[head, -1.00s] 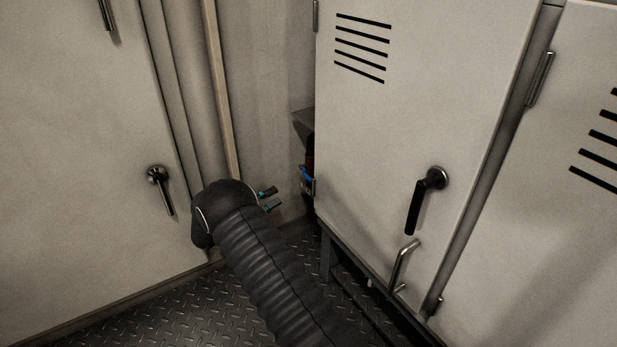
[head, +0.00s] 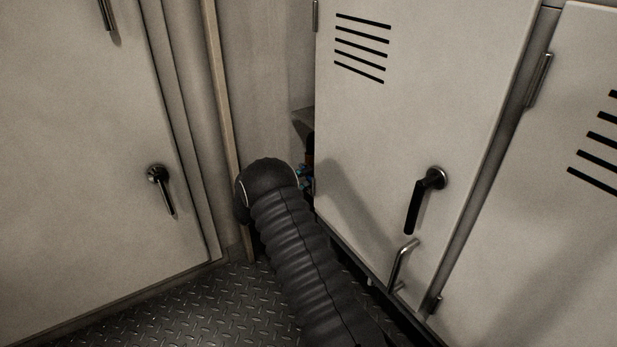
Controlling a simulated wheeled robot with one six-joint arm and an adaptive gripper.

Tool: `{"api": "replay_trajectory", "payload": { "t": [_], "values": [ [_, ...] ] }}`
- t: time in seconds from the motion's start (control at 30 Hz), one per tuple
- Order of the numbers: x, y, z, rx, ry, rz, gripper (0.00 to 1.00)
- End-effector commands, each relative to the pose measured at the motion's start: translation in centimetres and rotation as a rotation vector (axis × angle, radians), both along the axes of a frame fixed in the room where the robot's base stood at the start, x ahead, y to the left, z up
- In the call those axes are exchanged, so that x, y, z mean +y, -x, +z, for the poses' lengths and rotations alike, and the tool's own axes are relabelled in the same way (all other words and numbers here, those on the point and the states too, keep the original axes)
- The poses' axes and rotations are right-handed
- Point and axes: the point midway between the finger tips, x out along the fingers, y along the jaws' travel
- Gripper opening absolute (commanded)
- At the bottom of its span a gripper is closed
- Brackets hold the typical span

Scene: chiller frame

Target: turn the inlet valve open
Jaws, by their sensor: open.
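My gripper (head: 302,178) is in the narrow opening to the left of the louvred cabinet door. Only small bits of it with teal marks show past the dark ribbed sleeve of my arm. A dark, reddish-brown part (head: 309,150) shows in that opening, just above the gripper. I cannot tell whether it belongs to the inlet valve. The blue piece below it is now mostly hidden behind my arm and gripper. I cannot see whether the gripper touches anything there.
The louvred door (head: 430,100) with a black lever handle (head: 414,205) and a metal pull (head: 402,266) stands right of my arm. A pale door (head: 80,190) with a lever is on the left. Tread-plate floor (head: 215,310) lies below. A grey ledge (head: 303,117) sits above the gripper.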

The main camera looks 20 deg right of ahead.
Motion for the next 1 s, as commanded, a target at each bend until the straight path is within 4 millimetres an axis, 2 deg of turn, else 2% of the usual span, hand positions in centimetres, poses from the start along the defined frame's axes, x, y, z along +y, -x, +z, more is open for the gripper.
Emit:
{"api": "replay_trajectory", "payload": {
  "t": [0.33, 0.37, 0.5, 0.83, 1.0],
  "values": [
    [-0.4, -0.1, 0.1, 0.000, -0.001, 0.000, 0.40],
    [-0.4, -0.1, 0.1, 0.000, -0.001, 0.000, 0.35],
    [-0.4, -0.1, 0.1, 0.000, 0.000, 0.000, 0.00],
    [-0.6, 0.0, 0.1, 0.004, 0.000, -0.003, 0.00],
    [-2.1, 0.3, 0.4, 0.038, 0.006, -0.023, 0.00]
  ]
}}
